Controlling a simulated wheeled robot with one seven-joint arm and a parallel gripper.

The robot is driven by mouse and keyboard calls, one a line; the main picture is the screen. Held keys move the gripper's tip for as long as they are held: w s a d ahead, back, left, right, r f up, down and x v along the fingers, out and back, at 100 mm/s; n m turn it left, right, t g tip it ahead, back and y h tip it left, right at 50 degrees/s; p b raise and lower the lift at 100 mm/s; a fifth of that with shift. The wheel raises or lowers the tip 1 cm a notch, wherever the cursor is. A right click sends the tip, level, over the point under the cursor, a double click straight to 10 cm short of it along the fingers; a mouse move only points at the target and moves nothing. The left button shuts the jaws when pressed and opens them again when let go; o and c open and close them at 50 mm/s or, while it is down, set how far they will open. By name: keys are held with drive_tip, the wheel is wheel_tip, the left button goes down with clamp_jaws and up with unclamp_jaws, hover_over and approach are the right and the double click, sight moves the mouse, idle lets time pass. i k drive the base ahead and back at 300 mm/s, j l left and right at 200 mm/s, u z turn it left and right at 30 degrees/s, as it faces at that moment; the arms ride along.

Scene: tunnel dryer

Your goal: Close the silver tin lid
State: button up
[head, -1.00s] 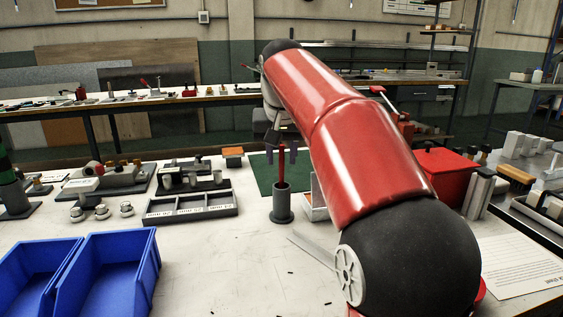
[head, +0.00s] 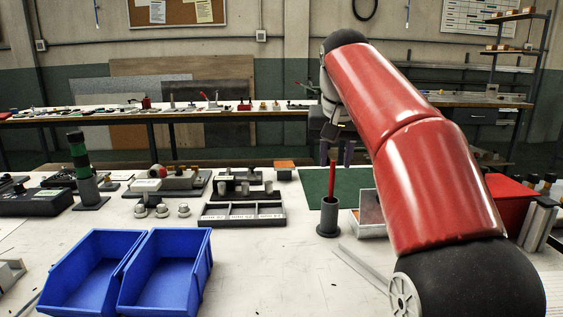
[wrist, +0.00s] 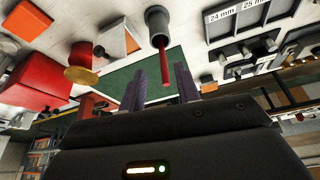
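A small silver-grey box with an orange inside (head: 369,212), which looks like the tin with its lid raised, stands on the table right of a dark grey cup (head: 327,220). My arm hides part of it in the head view. It also shows at the upper left of the wrist view (wrist: 112,38); where the lid ends and the body begins is hard to tell. My gripper (head: 337,152) is above and behind the cup, apart from the tin. In the wrist view its two fingers (wrist: 160,88) are apart, with nothing visibly held.
A red rod (head: 333,178) stands in the cup, close to my gripper's line. A green mat (head: 315,185) lies behind. Blue bins (head: 165,270), a grey compartment tray (head: 243,220) and a red box (wrist: 38,80) are around. The front middle of the table is mostly clear.

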sight(371, 209)
drive_tip(key=k, duration=0.9)
